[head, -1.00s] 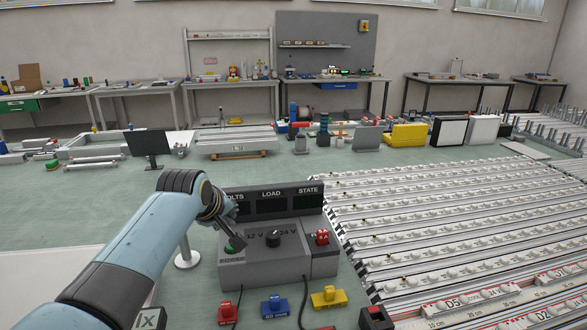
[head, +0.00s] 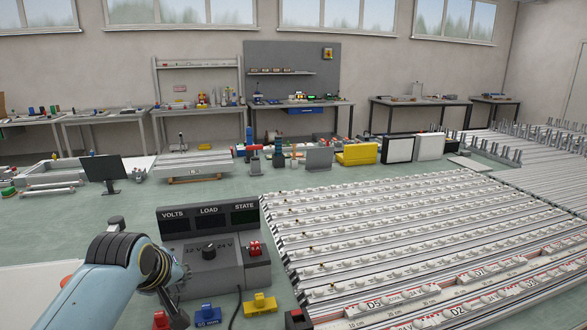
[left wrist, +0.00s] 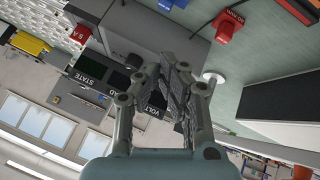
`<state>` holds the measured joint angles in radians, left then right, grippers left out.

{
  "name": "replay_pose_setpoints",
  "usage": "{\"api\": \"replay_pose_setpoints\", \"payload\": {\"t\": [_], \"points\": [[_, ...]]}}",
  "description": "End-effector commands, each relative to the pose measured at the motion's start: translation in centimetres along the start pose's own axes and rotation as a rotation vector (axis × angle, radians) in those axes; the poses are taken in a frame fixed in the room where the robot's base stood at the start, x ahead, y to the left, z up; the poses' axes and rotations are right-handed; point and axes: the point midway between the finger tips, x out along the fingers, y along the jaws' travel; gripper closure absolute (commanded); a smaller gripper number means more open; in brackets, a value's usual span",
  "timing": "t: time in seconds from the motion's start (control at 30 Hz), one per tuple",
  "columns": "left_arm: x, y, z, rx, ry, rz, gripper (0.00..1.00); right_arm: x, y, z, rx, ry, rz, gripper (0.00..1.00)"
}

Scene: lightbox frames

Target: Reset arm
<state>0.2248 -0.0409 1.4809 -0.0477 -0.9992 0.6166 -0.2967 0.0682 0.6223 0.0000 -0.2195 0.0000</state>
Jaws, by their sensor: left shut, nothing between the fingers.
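My left arm comes in at the lower left of the head view, and my left gripper (head: 176,312) is partly hidden behind its own wrist. In the left wrist view my left gripper (left wrist: 170,68) is shut and empty, its fingers together. The grey power supply (head: 222,266), with a display panel marked VOLTS, LOAD and STATE (head: 208,222), a black knob (head: 209,251) and a red switch (head: 255,248), stands just right of the gripper. It also shows in the left wrist view (left wrist: 155,38), tilted. My right gripper is not in view.
Red (head: 161,320), blue (head: 207,315) and yellow (head: 259,304) connectors lie in front of the power supply. Slotted white rails (head: 400,235) fill the right. A dark monitor (head: 102,170) stands behind at left. Green tabletop (head: 60,225) is bare at left. Benches line the back wall.

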Motion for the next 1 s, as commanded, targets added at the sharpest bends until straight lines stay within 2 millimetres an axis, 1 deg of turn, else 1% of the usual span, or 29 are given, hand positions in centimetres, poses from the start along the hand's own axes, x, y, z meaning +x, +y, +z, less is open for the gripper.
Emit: {"api": "replay_pose_setpoints", "payload": {"t": [0.03, 0.17, 0.27, 0.37, 0.4, 0.47, 0.5, 0.7, 1.0], "points": [[-0.7, -1.3, 1.0, 0.026, -0.012, -0.015, 1.0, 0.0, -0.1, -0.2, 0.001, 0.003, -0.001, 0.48], [-3.3, -4.7, 3.6, 0.116, -0.05, -0.057, 1.0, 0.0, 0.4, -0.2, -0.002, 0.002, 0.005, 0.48], [-5.9, -7.4, 5.9, 0.199, -0.088, -0.09, 1.0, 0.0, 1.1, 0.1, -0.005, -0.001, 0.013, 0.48], [-9.1, -10.0, 8.2, 0.291, -0.132, -0.119, 1.0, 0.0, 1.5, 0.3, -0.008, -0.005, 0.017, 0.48], [-10.4, -10.9, 9.1, 0.328, -0.15, -0.128, 1.0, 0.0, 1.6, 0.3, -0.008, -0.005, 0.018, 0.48], [-12.4, -12.1, 10.3, 0.38, -0.178, -0.14, 1.0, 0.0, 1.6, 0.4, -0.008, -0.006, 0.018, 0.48], [-13.7, -12.7, 11.0, 0.413, -0.194, -0.146, 1.0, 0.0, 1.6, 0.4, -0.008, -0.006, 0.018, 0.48], [-19.4, -15.2, 13.9, 0.555, -0.272, -0.165, 1.0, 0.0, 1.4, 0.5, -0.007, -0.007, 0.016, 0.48], [-26.5, -17.3, 16.8, 0.718, -0.366, -0.169, 1.0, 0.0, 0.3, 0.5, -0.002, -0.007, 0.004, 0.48]]}}
